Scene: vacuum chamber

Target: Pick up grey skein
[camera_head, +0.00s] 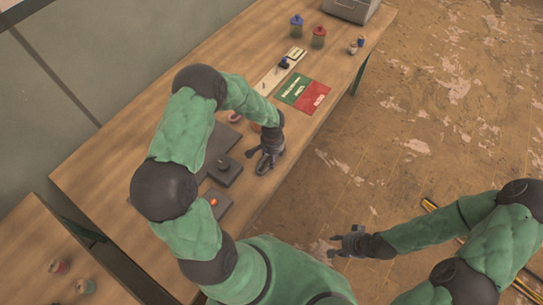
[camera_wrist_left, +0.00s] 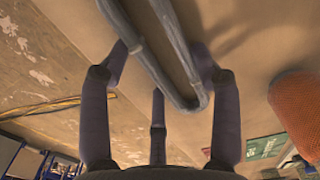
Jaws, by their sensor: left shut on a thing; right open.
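The grey skein (camera_wrist_left: 176,62) shows in the left wrist view as a long grey loop between the fingers of my left gripper (camera_wrist_left: 158,75), which is shut on it. In the head view my left gripper (camera_head: 268,160) is over the front edge of the long table (camera_head: 105,165), beside the dark grey plates. I cannot make out the skein there. My right gripper (camera_head: 350,243) is open and empty, off the table above the floor.
Dark grey plates (camera_head: 226,171) lie beside my left gripper. An orange textured thing (camera_wrist_left: 300,105) is close by in the wrist view. A green and red mat (camera_head: 303,93), jars (camera_head: 318,38) and a metal box (camera_head: 350,8) are farther along. Another table (camera_head: 40,240) stands lower left.

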